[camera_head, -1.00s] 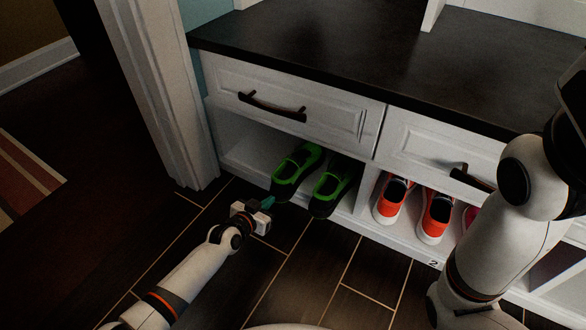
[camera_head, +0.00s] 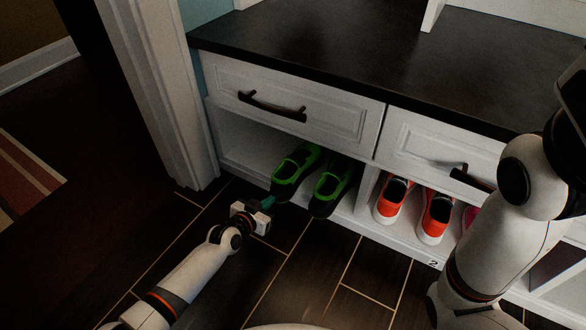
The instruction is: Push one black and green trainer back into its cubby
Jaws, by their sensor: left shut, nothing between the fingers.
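Two black and green trainers stand side by side in the left cubby (camera_head: 232,148) under the drawer. The left trainer (camera_head: 296,170) and the right trainer (camera_head: 333,186) both have their near ends at the cubby's front edge, and the right one reaches out past it. My left gripper (camera_head: 268,202) is shut and empty, its teal fingertips at the near end of the left trainer. I cannot tell whether they touch it. My right arm comes in at the right, but its gripper is out of the picture.
Orange trainers (camera_head: 393,199) and a partly hidden pink shoe (camera_head: 470,217) stand in the cubby to the right. A white divider (camera_head: 367,190) separates the cubbies. Drawers with dark handles (camera_head: 272,107) sit above. A white post stands at the left; the dark floor in front is clear.

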